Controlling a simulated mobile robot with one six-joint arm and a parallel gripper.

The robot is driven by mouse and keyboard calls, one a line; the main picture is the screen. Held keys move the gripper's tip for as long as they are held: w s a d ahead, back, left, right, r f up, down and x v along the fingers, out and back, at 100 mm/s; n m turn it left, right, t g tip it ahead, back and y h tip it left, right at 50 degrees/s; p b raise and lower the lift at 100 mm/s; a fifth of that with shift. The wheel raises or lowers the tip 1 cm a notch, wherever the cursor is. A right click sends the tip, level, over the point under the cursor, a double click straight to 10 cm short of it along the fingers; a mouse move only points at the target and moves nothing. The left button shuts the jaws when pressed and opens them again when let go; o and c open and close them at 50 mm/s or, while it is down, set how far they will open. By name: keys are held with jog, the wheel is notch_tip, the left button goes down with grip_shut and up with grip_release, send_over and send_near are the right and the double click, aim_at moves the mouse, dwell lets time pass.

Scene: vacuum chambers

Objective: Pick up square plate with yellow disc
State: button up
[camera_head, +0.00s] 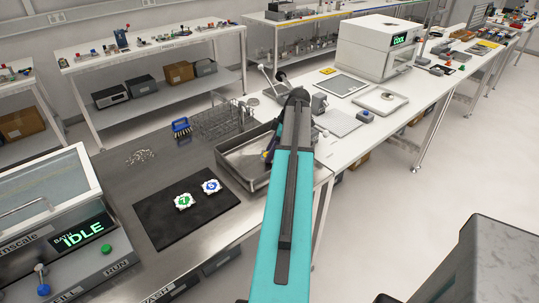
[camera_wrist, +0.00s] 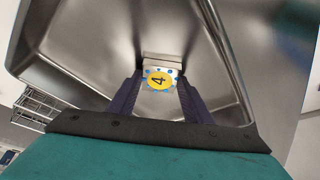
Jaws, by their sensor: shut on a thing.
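The square plate with the yellow disc (camera_wrist: 158,80) shows in the wrist view, its disc marked 4. It sits between the two dark fingertips of my gripper (camera_wrist: 159,84), which is shut on it. Behind the plate is the steel sink basin (camera_wrist: 85,60). In the head view my arm reaches over the right part of this basin (camera_head: 232,168). There the plate is hidden behind my arm, and only a bit of a dark finger shows. I cannot tell how far the plate is above the basin floor.
A black mat (camera_head: 160,232) left of the basin bears a green-disc plate (camera_head: 184,202) and a blue-disc plate (camera_head: 211,187). A bath unit (camera_head: 60,225) reading IDLE stands at the left.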

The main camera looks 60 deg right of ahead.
jog(key=shift+r, duration=0.1)
notch_tip(320, 180, up, 10)
jog(key=b, duration=0.2)
dwell(0.7)
dwell(0.6)
